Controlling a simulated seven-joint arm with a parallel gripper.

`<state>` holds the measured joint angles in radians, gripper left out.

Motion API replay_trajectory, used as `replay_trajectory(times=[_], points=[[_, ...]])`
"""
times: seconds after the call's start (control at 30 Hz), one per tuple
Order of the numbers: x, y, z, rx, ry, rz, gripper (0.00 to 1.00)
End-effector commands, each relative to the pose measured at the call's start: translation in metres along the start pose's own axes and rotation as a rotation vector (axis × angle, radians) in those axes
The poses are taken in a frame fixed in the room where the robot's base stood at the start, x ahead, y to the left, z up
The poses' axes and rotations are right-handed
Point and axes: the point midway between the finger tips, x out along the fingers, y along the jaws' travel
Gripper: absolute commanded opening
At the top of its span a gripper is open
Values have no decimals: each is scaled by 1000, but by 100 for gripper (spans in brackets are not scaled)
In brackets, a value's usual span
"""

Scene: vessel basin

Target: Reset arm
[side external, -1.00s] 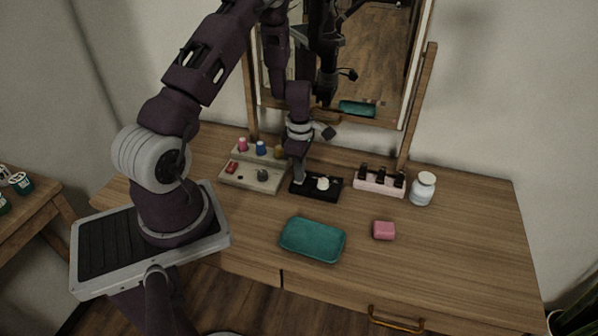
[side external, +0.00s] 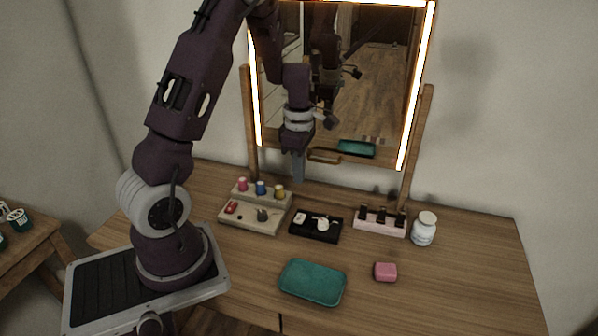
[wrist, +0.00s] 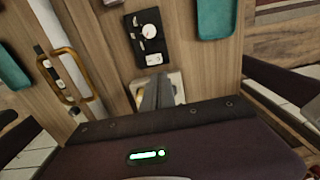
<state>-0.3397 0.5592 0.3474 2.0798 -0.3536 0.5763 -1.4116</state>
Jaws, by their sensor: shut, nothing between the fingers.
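My gripper (side external: 298,180) points down above the back of the wooden dresser, in front of the mirror. Its fingers are shut with nothing between them. It hangs above and behind the black switch panel (side external: 318,238), apart from it. The panel has a white round knob (side external: 322,224) and a small white switch at its left. In the wrist view, the closed fingers (wrist: 158,92) show below the black panel (wrist: 152,58), over part of a pale panel (wrist: 133,88).
The mirror (side external: 370,85) has lit edges. A beige panel (side external: 236,218) with coloured knobs stands left; a pink bottle rack (side external: 368,228) and white jar (side external: 423,230) stand right. A teal tray (side external: 312,282) and pink block (side external: 385,271) lie in front. The dresser's right side is clear.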

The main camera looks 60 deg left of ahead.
Motion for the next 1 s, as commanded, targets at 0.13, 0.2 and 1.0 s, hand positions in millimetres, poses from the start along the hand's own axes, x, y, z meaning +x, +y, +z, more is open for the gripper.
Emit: replay_trajectory(times=[0.13, 0.2, 1.0], points=[[-2, 0, 0, -1, 0, 0, 0], [-2, 0, 0, -1, 0, 0, 0], [-192, -266, 30, 2251, 237, 568, 0]])
